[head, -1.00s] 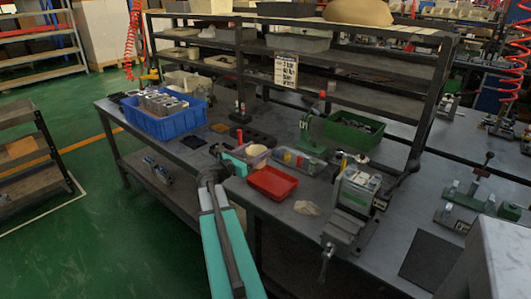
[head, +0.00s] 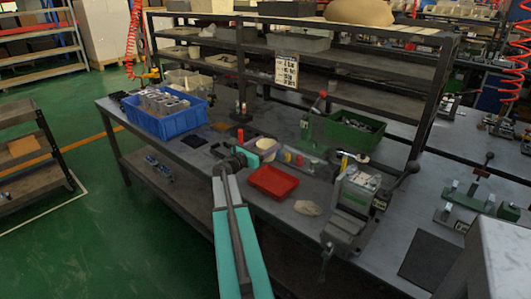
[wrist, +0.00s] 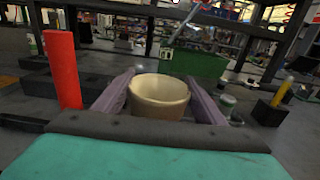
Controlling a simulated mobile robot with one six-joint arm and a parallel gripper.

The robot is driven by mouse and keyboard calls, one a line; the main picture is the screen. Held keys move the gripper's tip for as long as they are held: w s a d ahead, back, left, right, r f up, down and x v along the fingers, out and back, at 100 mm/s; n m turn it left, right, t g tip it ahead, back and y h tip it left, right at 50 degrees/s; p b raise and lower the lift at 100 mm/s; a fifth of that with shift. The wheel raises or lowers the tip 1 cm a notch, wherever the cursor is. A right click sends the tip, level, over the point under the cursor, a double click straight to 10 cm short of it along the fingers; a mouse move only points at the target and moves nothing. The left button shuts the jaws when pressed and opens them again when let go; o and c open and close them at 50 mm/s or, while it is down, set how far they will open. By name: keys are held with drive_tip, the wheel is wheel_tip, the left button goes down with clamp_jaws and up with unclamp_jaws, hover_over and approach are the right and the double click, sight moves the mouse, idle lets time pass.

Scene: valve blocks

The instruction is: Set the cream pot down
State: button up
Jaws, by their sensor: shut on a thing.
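The cream pot (head: 266,144) is a small round open cup, seen over the workbench in the head view. In the wrist view the cream pot (wrist: 158,98) stands upright between the two purple fingers of my gripper (wrist: 161,86), its empty inside and rim visible. My gripper (head: 265,152) is shut on it, with a finger along each side. The pot's base is hidden, and I cannot tell whether it touches the bench (head: 300,224).
A red tray (head: 273,183) lies close in front of the pot. A red cylinder (wrist: 62,68) stands left of my gripper. A green bin (head: 353,131) is behind to the right, a blue crate (head: 166,118) to the left. A vise (head: 350,208) stands at the right.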

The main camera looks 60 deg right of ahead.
drive_tip(key=shift+d+f, duration=0.3)
drive_tip(key=shift+f, duration=1.5)
drive_tip(key=shift+f, duration=0.15)
drive_tip(key=o, duration=1.1)
drive_tip(key=shift+r, duration=0.2)
drive_tip(key=a, duration=0.4)
drive_tip(key=w+a+b, duration=0.1)
drive_tip(key=a, duration=0.3)
drive_tip(key=w+a, duration=0.1)
drive_tip(key=a, duration=0.3)
drive_tip(key=shift+w, duration=0.1)
